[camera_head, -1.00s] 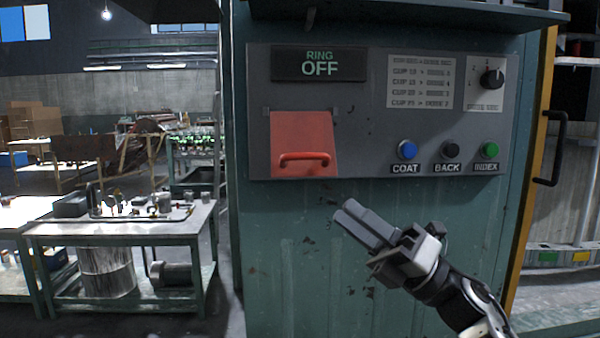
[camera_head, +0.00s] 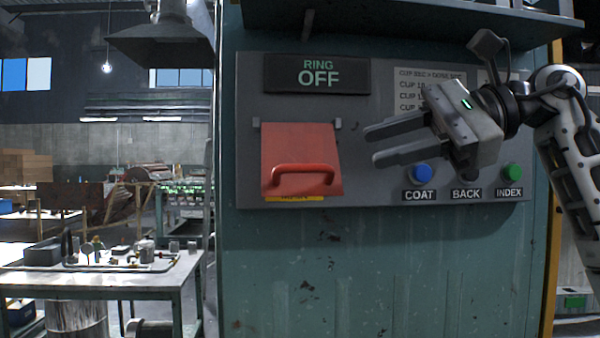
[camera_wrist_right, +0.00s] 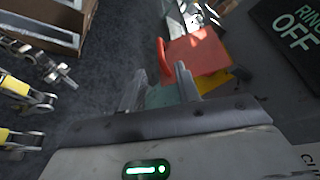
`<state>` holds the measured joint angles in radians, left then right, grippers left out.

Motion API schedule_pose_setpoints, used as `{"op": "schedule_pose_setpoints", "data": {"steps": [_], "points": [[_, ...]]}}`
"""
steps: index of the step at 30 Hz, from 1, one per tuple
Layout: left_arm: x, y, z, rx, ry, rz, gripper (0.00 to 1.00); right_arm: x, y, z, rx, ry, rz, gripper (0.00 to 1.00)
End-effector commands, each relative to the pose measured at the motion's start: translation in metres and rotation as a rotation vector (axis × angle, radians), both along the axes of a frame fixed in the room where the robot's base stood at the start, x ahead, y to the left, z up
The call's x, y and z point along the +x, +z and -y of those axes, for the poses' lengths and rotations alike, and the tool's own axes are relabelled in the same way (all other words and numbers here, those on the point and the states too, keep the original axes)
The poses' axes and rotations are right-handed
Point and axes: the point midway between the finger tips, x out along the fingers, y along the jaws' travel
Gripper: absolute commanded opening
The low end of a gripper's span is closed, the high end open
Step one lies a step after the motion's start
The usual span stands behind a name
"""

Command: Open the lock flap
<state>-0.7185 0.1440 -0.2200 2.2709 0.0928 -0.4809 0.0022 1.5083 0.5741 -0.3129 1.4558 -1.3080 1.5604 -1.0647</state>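The red lock flap (camera_head: 300,152) hangs on the grey panel under the "RING OFF" sign (camera_head: 316,73), with a red bar handle (camera_head: 301,175) near its lower edge. A strip of yellow label (camera_head: 295,198) shows below its bottom edge. My right gripper (camera_head: 370,146) is open and empty just right of the flap, fingers pointing left toward it. In the right wrist view the flap (camera_wrist_right: 198,52) and its handle (camera_wrist_right: 164,62) lie ahead of the parted fingers (camera_wrist_right: 160,85). I see no contact.
A blue COAT button (camera_head: 422,173) and a green INDEX button (camera_head: 511,172) sit close under my right gripper and wrist. A shelf (camera_head: 400,22) juts out above the panel. A workbench (camera_head: 105,275) with small parts stands at left.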

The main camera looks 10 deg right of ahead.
Motion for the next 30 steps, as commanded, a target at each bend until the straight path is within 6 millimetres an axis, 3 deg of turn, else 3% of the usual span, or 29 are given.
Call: {"op": "schedule_pose_setpoints", "data": {"steps": [9,15,21,29,30], "points": [[0.0,0.0,0.0,0.0,0.0,0.003,0.0,0.018,-0.02,-0.067,0.001,0.006,-0.002,0.33],[0.001,0.002,0.0,0.0,0.0,0.005,0.0,0.027,-0.028,-0.095,0.003,0.003,-0.002,0.33],[0.001,0.002,0.0,-0.001,0.001,0.005,0.0,0.031,-0.032,-0.106,0.001,0.002,-0.002,0.33],[0.0,0.002,0.0,-0.001,0.001,0.005,0.0,0.031,-0.032,-0.107,0.002,0.001,-0.002,0.33],[0.0,0.002,0.0,-0.001,0.001,0.005,0.0,0.031,-0.032,-0.107,0.002,0.001,-0.002,0.27]]}}
